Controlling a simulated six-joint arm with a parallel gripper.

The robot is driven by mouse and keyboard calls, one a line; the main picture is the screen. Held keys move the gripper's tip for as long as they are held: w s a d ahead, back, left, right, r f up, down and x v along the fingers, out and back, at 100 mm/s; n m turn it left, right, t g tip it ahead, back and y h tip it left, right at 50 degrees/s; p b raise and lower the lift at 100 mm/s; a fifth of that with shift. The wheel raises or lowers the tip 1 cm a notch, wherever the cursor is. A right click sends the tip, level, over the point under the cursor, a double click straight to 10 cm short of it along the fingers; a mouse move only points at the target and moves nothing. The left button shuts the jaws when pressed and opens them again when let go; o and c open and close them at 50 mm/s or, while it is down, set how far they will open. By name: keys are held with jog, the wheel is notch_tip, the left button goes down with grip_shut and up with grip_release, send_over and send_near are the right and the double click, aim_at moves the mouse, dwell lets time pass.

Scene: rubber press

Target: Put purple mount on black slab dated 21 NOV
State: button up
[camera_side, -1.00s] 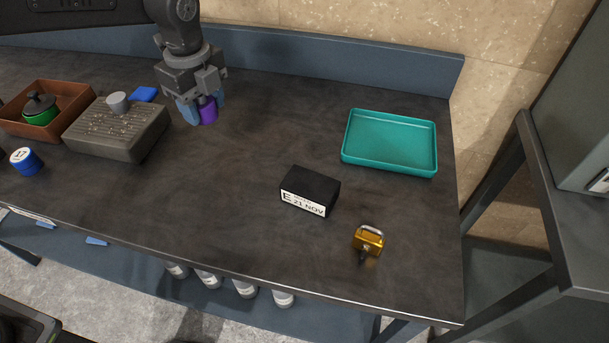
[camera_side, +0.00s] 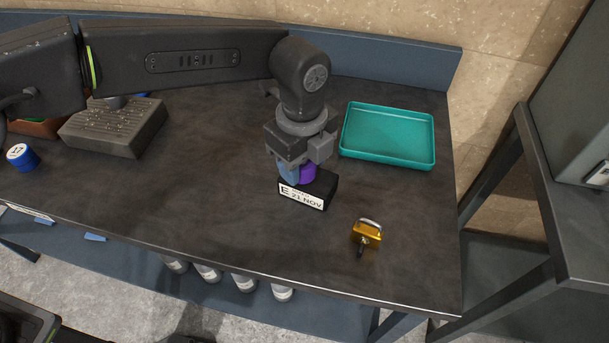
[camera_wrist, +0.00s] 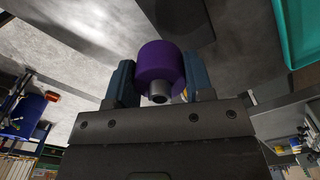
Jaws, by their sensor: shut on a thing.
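The purple mount (camera_side: 308,174) is between the blue fingers of my gripper (camera_side: 298,175), which is shut on it. In the wrist view the mount (camera_wrist: 160,62) is a purple cylinder with a small grey stud, held between both fingers (camera_wrist: 160,82). The black slab (camera_side: 326,188) lies on the table with a white label reading "E" and "21 NOV" on its front. The mount is over the slab's top in the side view. I cannot tell whether it touches the slab. My fingers hide part of the slab's top.
A teal tray (camera_side: 345,150) stands behind and right of the slab. A gold block with a metal handle (camera_side: 366,233) is at the front right. A grey perforated block (camera_side: 115,128) and a blue cylinder marked 17 (camera_side: 22,158) are at the left. The middle-left table is clear.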

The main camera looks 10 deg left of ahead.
aim_at(304, 190)
jog(key=shift+d+f, duration=0.25)
jog(key=shift+f, duration=1.85)
jog(key=shift+f, duration=0.1)
jog(key=o, duration=1)
jog(key=shift+f, duration=0.1)
notch_tip(304, 190, up, 12)
jog(key=shift+r, duration=0.2)
